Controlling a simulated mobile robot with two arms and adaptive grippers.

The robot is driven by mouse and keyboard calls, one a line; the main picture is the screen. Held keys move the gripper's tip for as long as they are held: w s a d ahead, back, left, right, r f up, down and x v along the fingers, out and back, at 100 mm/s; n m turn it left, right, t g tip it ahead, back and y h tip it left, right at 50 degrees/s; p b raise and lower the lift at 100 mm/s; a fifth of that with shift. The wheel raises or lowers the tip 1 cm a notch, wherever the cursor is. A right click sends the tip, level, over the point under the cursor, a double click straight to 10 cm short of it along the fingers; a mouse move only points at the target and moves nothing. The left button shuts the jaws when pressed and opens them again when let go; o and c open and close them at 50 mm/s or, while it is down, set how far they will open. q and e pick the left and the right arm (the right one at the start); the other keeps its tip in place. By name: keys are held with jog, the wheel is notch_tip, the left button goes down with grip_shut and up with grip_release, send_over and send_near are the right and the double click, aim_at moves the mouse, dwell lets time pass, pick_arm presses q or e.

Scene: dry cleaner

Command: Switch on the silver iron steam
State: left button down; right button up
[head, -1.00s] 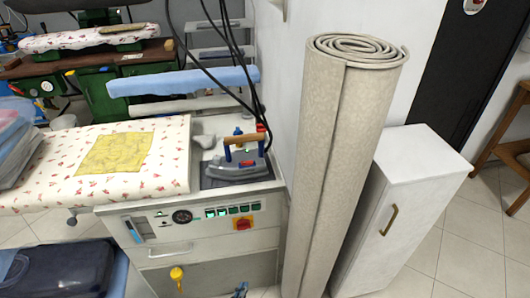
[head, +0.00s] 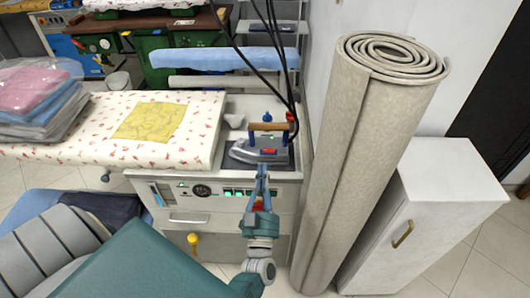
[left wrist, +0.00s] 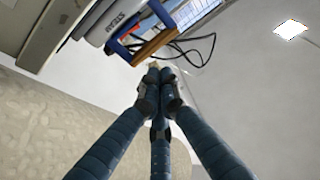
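The silver iron (head: 262,153) rests on the dark pad at the right end of the pressing station. It has a wooden handle on blue supports and a red part on its body. In the left wrist view the iron (left wrist: 118,24) is at the top, just beyond my fingertips. My left gripper (head: 262,171) is in front of the iron, over the station's front edge and control panel. Its fingers are together at the tips (left wrist: 153,71) with nothing seen between them. I cannot tell whether they touch the iron. My right gripper is not in view.
The station's front panel (head: 205,203) has a gauge and lit green switches; my gripper partly covers it. A rolled carpet (head: 360,150) stands close on the right, beside a white cabinet (head: 435,220). Black cables (head: 268,60) hang above the iron. A yellow cloth (head: 150,121) lies on the floral board.

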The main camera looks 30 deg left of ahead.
pick_arm(q)
notch_tip(320, 180, up, 3)
send_over(263, 152)
jog(key=s+d, duration=0.1)
jog(key=shift+s+d+r+b, duration=0.1)
jog(key=shift+d+r+b, duration=0.1)
jog(key=shift+b, duration=0.1)
notch_tip(263, 152, down, 3)
jog(key=b, duration=0.2)
jog(key=shift+a+b, duration=0.1)
jog(key=shift+b, duration=0.25)
jog(key=shift+s+f+b, duration=0.1)
jog(key=shift+f+b, duration=0.4)
jog(key=shift+f, duration=0.1)
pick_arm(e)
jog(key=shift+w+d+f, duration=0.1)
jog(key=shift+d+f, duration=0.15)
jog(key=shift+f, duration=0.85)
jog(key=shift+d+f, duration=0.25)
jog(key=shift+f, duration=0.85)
